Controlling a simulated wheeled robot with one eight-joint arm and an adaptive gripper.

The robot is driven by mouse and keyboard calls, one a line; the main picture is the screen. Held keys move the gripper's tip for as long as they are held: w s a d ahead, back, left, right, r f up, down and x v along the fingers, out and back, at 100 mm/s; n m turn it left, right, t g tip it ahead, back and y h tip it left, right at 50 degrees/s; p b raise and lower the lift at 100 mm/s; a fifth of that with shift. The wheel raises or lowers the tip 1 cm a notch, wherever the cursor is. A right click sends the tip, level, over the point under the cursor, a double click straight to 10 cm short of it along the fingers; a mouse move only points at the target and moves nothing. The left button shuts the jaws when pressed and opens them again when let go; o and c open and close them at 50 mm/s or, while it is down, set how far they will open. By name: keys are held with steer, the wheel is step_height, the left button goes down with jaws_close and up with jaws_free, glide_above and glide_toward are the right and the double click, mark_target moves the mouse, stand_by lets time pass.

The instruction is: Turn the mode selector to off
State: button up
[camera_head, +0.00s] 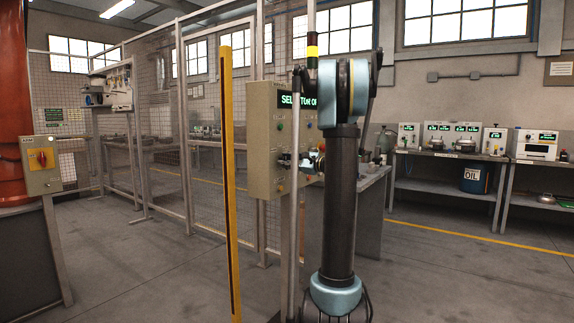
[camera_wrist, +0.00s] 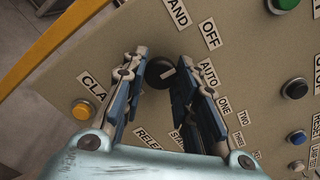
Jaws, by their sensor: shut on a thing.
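The mode selector (camera_wrist: 158,70) is a round black knob with a small white mark, on a beige panel. Labels reading HAND, OFF and AUTO lie around its upper and right side in the wrist view. The mark points roughly right, towards the AUTO label. My gripper (camera_wrist: 159,82) has one finger on each side of the knob and is shut on it; the fingers hide part of its edge. In the head view the control panel (camera_head: 262,150) stands left of my arm, and the selector itself is too hidden to make out.
A yellow button (camera_wrist: 83,110) by a CLAMP label sits left of my fingers; a green button (camera_wrist: 285,4), a black button (camera_wrist: 295,88) and a blue button (camera_wrist: 297,137) sit right. A yellow post (camera_head: 228,190) stands left of the panel, before a mesh fence (camera_head: 160,130).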

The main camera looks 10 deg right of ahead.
stand_by(0.3)
steer(key=o, duration=1)
steer(key=shift+o, duration=0.2)
steer(key=v, duration=1.2)
steer(key=shift+a+f, duration=0.1)
